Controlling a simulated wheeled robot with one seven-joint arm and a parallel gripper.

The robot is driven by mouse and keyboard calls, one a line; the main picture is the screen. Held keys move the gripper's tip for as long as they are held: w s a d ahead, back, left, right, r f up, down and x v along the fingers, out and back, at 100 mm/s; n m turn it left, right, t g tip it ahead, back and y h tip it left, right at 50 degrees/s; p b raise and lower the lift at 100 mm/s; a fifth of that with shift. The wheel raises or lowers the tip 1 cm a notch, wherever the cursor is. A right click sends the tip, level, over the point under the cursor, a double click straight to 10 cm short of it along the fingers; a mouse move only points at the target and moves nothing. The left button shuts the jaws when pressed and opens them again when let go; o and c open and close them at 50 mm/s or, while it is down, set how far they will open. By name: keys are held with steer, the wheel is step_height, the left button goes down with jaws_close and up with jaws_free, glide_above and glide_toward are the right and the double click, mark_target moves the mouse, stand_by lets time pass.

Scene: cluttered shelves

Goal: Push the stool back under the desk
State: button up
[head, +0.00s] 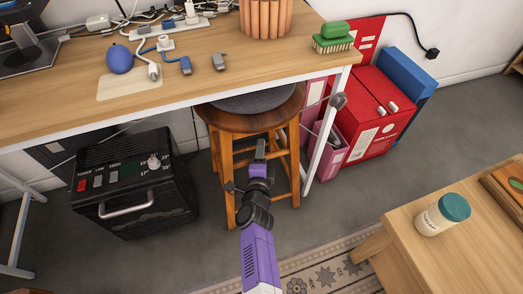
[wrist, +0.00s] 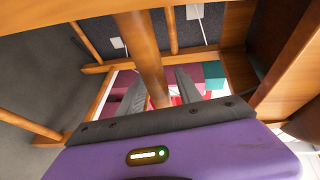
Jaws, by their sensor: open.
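The wooden stool (head: 268,121) with a dark round cushion stands partly beneath the front right part of the desk (head: 190,85). Its seat overlaps the desk's front edge in the picture, and its legs stand on the grey floor. My gripper (head: 259,152) is in front of the stool, below the seat rim, pointing at the legs. In the wrist view my open gripper (wrist: 162,90) has its two dark fingers on either side of a wooden stool part (wrist: 142,50). I cannot tell whether they touch it.
A black box with a handle (head: 130,185) stands on the floor left of the stool. A pink bin (head: 328,145) and red box (head: 375,110) stand to the right, by the white desk leg. A low wooden table (head: 410,250) with a jar (head: 443,214) is front right.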

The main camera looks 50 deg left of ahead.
steer(key=p+v, duration=0.4)
steer(key=v, duration=0.3)
steer(key=shift+s+p, duration=0.15)
steer(key=shift+p, duration=0.2)
steer(key=shift+d+r, duration=0.1)
steer(key=shift+d, duration=0.1)
